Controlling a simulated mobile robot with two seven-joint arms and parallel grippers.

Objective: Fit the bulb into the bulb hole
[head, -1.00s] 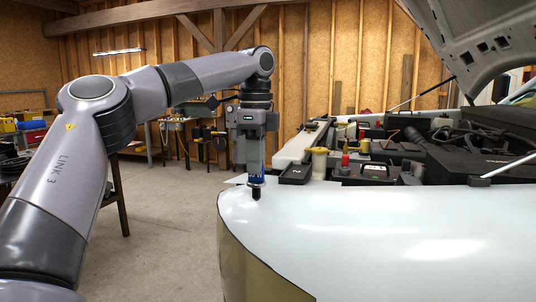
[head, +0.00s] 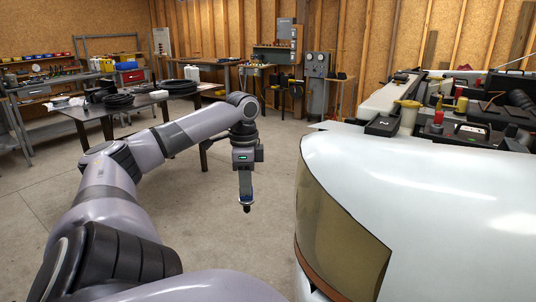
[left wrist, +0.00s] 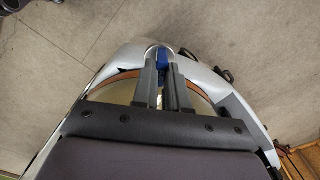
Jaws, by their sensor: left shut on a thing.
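My left gripper (head: 245,189) points down in front of the pickup's front corner, over open floor. It is shut on a small blue piece with a dark lower end, which I take for the bulb (head: 246,200). In the left wrist view, the bulb (left wrist: 161,53) shows as blue between the two grey fingertips of my left gripper (left wrist: 162,66). The bulb is apart from the white body (head: 420,190) and from the tan headlight lens (head: 335,225). I cannot make out the bulb hole in either view. My right gripper is not in view.
The open engine bay (head: 470,110) lies at the upper right. A dark work table (head: 150,98) with coiled black hoses stands behind my arm. Concrete floor (head: 230,235) is clear between my arm and the pickup.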

